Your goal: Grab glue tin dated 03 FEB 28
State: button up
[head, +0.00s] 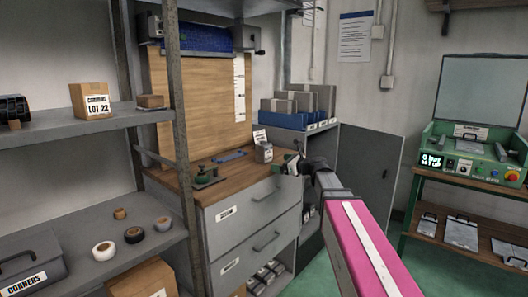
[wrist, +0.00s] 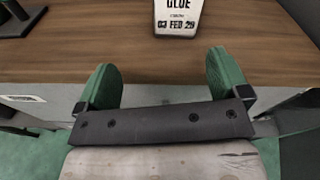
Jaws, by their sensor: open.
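A pale glue tin (head: 264,153) stands upright on the wooden counter (head: 215,170), near its right end. In the wrist view the tin (wrist: 178,16) is at the top edge, cut off above. Its label reads GLUE with a date like 03 FEB 28; the last digit is not sharp. My gripper (head: 290,165) is just right of the tin in the head view. In the wrist view my gripper (wrist: 160,62) has its green fingers wide apart, with nothing between them. The tin is ahead of the fingers, roughly centred on the gap, and not touched.
A green clamp-like tool (head: 206,178) and a blue item (head: 230,157) lie on the counter left of the tin. A small printed card (head: 259,137) is behind it. Grey drawers (head: 245,217) are below the counter front. A shelf post (head: 180,130) stands at left.

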aim_at(263, 147)
jog(key=w+a+r, duration=0.1)
jog(key=w+a, duration=0.2)
jog(key=w+a+r+m, duration=0.1)
jog(key=w+a, duration=0.1)
jog(key=w, duration=0.1)
jog(key=w+a+r+m+t+y, duration=0.1)
jog(key=w+a+r, duration=0.1)
jog(key=w+a, duration=0.1)
jog(key=shift+w+a, duration=0.15)
jog(key=shift+a, duration=0.15)
jog(key=shift+f, duration=0.1)
jog(key=shift+c, duration=0.3)
jog(key=c, duration=1.1)
jog(key=shift+c, duration=0.2)
